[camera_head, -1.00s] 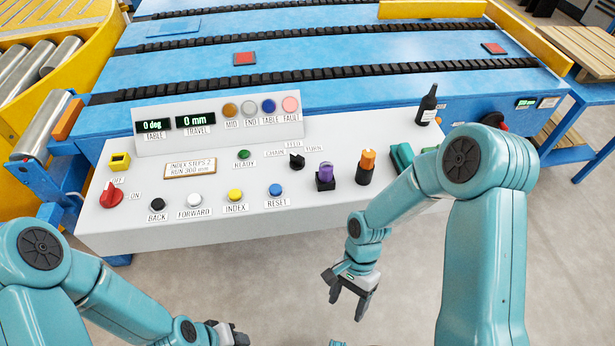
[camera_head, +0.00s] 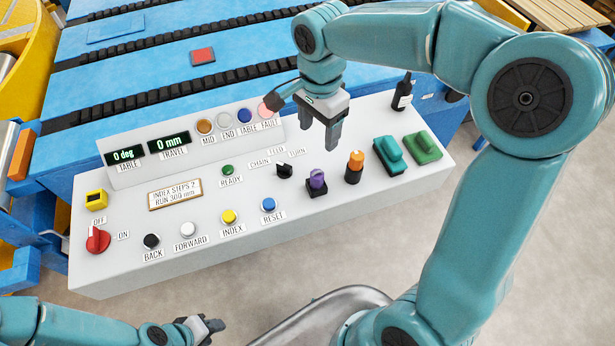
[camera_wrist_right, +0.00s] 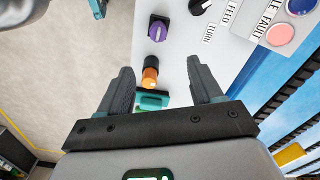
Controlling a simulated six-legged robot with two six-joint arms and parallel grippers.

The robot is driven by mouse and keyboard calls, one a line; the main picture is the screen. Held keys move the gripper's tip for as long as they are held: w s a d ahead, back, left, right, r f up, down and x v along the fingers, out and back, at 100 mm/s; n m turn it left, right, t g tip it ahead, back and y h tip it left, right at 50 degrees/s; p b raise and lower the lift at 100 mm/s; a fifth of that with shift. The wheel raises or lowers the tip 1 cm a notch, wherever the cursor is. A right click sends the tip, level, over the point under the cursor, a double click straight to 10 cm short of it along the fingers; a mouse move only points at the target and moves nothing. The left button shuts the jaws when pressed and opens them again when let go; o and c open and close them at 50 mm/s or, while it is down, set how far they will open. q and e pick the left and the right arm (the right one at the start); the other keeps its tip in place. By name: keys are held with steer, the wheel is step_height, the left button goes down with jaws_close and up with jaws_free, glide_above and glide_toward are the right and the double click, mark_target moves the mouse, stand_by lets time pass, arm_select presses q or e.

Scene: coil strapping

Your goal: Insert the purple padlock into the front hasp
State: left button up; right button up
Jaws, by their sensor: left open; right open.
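The purple padlock (camera_head: 317,180) stands upright in a small black base on the grey console. It also shows in the right wrist view (camera_wrist_right: 157,30), beyond my fingertips. My right gripper (camera_head: 320,138) is open and empty, pointing down above the console, a little above the padlock in the head view and apart from it. It also shows in the right wrist view (camera_wrist_right: 160,68). My left gripper (camera_head: 216,326) is open and low, in front of the console. I cannot make out the front hasp in these frames.
An orange-topped item (camera_head: 355,165) stands right of the padlock, then a teal block (camera_head: 391,155) and a green block (camera_head: 424,147). A black bottle (camera_head: 402,95) stands behind them. Buttons and a red rotary switch (camera_head: 97,240) are further left. The blue conveyor table (camera_head: 190,25) lies behind.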

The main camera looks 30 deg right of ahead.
step_height(320, 180, down, 4)
steer(key=s+f, duration=0.1)
steer(key=s, duration=0.1)
glide_above(319, 173)
step_height(319, 173, down, 5)
steer(key=shift+a+r, duration=0.1)
steer(key=shift+a, duration=0.05)
steer(key=shift+s+f, duration=0.35)
steer(key=shift+f, duration=0.05)
steer(key=f+p, duration=0.1)
steer(key=f, duration=0.1)
steer(key=w+f+p, duration=0.1)
steer(key=f, duration=0.2)
steer(key=shift+s+f, duration=0.1)
steer(key=shift+s, duration=0.15)
steer(key=shift+w, duration=0.2)
steer(key=c, duration=0.8)
jaws_close()
arm_select(q)
steer(key=shift+s+d+r, duration=0.1)
steer(key=shift+s+r, duration=0.1)
steer(key=shift+r, duration=0.4)
steer(key=shift+s+d+r, duration=0.1)
steer(key=shift+s+r, duration=0.1)
steer(key=shift+r, duration=0.4)
arm_select(e)
steer(key=shift+s, duration=0.15)
